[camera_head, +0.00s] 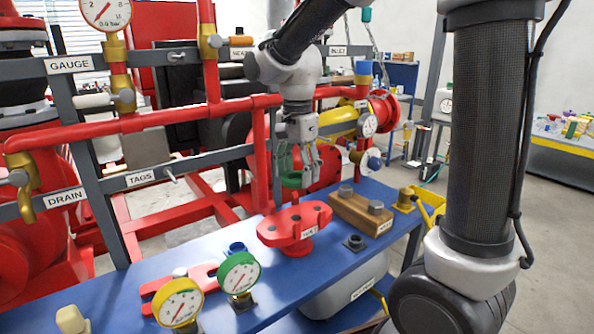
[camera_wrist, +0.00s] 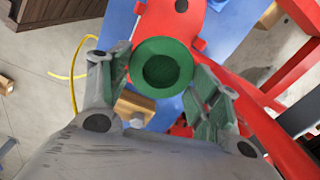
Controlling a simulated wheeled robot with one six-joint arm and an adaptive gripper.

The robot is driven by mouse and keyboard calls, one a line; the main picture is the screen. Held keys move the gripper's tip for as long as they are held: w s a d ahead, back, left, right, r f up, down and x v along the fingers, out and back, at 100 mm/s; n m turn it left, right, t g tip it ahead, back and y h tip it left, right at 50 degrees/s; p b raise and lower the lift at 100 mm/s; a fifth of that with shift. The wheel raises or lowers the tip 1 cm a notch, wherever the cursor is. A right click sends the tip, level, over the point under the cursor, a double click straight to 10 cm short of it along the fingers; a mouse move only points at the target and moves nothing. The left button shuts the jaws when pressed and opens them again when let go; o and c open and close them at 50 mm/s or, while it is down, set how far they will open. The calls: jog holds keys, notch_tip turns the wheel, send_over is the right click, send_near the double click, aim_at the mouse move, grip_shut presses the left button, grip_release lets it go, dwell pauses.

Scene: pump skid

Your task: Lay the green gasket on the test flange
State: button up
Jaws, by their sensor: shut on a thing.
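My gripper (camera_head: 308,166) is shut on the green gasket (camera_head: 291,182), a flat ring with a round hole. In the wrist view the gasket (camera_wrist: 161,45) sits between the two fingertips (camera_wrist: 161,72), seen almost face on. In the head view it is held in the air above the red test flange (camera_head: 293,222). The flange stands on the blue bench, has dark holes in its top and a white label on its front. In the wrist view part of the flange (camera_wrist: 176,18) shows beyond the gasket, which hides some of it.
A wooden block (camera_head: 362,212) with bolts stands right of the flange. A green-rimmed gauge (camera_head: 239,277) and a yellow-rimmed gauge (camera_head: 180,302) stand at front left on the blue bench (camera_head: 290,285). Red pipes (camera_head: 150,130) and a grey rail run behind. A brass fitting (camera_head: 405,200) is at the right end.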

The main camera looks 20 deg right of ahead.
send_over(297, 217)
jog(key=shift+f, duration=2.9)
jog(key=shift+f, duration=2.2)
jog(key=o, duration=1.1)
jog(key=shift+c, duration=0.2)
jog(key=shift+r, duration=0.15)
